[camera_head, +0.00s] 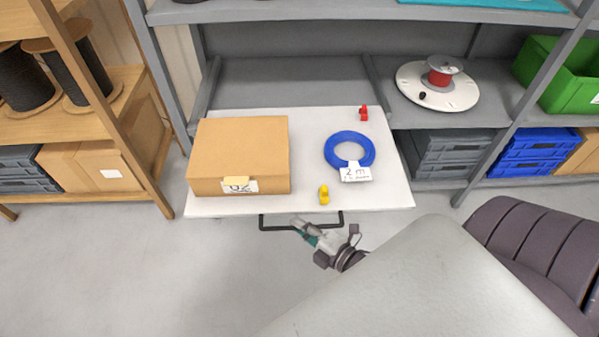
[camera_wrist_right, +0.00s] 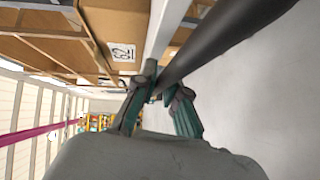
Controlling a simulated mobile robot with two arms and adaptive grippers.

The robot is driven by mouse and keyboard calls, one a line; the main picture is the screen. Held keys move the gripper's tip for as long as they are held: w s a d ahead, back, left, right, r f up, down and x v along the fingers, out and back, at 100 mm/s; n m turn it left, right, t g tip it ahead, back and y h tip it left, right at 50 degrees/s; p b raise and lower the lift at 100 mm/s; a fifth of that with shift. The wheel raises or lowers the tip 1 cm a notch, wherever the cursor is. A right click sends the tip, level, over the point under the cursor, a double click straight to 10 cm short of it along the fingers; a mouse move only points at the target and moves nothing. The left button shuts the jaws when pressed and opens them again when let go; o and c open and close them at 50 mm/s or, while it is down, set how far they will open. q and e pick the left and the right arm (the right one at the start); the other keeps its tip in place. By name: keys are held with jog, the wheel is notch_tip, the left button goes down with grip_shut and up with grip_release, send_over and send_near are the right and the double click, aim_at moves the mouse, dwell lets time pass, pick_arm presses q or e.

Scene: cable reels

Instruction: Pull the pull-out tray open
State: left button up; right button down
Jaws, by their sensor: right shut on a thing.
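The pull-out tray (camera_head: 300,208) is a white board that stands out from the grey shelf, with part of it past the shelf's front edge. A black bar handle (camera_head: 270,229) hangs under its front edge. My right gripper (camera_head: 308,234) is at the handle and shut on it. In the right wrist view the handle (camera_wrist_right: 215,42) runs as a thick dark bar between the fingers of my right gripper (camera_wrist_right: 160,98). My left gripper is not in view.
On the tray are a cardboard box (camera_head: 240,150), a blue cable coil (camera_head: 349,148) with a label, a yellow clip (camera_head: 324,195) and a red clip (camera_head: 363,113). A reel (camera_head: 438,82) and a green crate (camera_head: 560,75) stand at right. Floor in front is clear at left.

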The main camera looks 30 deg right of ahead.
jog(key=shift+s+a, duration=0.25)
jog(key=shift+s, duration=0.1)
jog(key=c, duration=1.2)
grip_release()
jog(key=v, duration=1.2)
